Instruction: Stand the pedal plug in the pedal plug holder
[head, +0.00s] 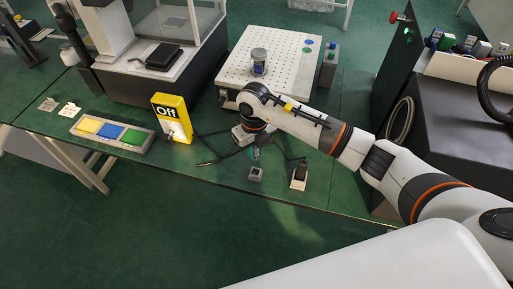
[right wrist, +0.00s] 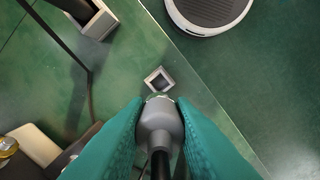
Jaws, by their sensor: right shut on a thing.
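My right gripper (head: 255,153) is over the front part of the green table. In the right wrist view its teal fingers are shut on the pedal plug (right wrist: 160,122), a grey rounded plug with a dark cable running back between the fingers. The pedal plug holder (head: 255,174) is a small grey square block with a dark square opening, standing on the table near the front edge. In the right wrist view the holder (right wrist: 158,80) is just beyond the plug's tip, and the plug looks apart from it. The plug is mostly hidden in the head view. My left gripper is out of view.
A white block with a dark piece in it (head: 299,177) stands right of the holder. A perforated white plate (head: 285,62) is behind. Black cables lie around the gripper.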

